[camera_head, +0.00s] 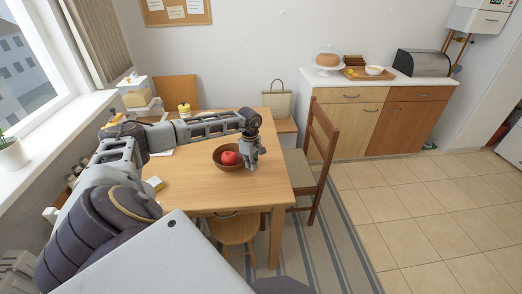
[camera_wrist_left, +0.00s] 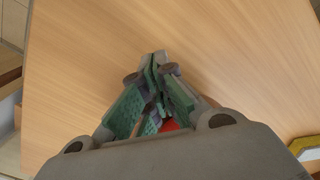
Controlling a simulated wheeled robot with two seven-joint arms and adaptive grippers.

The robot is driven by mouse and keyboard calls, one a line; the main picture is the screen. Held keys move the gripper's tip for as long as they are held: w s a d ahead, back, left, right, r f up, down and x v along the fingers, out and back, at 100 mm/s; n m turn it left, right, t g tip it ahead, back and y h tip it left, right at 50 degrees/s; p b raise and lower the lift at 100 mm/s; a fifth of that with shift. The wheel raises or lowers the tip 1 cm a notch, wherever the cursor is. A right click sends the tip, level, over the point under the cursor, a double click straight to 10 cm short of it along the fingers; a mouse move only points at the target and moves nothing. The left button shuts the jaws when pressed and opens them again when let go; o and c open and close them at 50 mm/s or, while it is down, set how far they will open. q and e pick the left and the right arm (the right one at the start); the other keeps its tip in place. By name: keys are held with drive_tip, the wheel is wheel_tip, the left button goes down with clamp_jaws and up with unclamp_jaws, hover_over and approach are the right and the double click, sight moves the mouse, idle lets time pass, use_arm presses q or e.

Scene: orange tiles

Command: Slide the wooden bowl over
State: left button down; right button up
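The wooden bowl (camera_head: 216,161) is brown and round and stands upright on the wooden table (camera_head: 195,194), with a red apple (camera_head: 229,158) in it. My left gripper (camera_head: 251,165) points down just right of the bowl, close to its rim. Whether it touches the rim I cannot tell. In the left wrist view the left gripper's fingers (camera_wrist_left: 156,62) come together at the tips, with nothing seen between them. A bit of the red apple (camera_wrist_left: 170,125) shows behind the fingers there, and the bowl is mostly hidden. My right gripper is not in view.
A small yellow-and-white item (camera_head: 154,184) lies left of the bowl. A yellow-lidded jar (camera_head: 184,110) stands at the table's back. A chair (camera_head: 318,160) stands close to the table's right side. The tabletop in front of the bowl is clear.

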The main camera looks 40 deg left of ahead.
sight(222, 151)
use_arm(q)
drive_tip(key=s+a, duration=0.1)
drive_tip(key=a, duration=0.4)
drive_tip(key=s+a+b, duration=0.1)
drive_tip(key=a, duration=0.3)
drive_tip(key=s+a+b, duration=0.1)
drive_tip(key=a, duration=0.4)
drive_tip(key=shift+s+a, duration=0.15)
drive_tip(key=shift+a, duration=0.15)
drive_tip(key=shift+s+a+b, duration=0.15)
drive_tip(key=shift+a+b, duration=0.15)
drive_tip(key=shift+a, duration=0.25)
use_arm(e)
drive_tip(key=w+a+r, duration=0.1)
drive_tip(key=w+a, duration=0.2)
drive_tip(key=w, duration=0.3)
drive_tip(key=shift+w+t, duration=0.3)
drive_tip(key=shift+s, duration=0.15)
use_arm(q)
drive_tip(key=shift+d, duration=0.1)
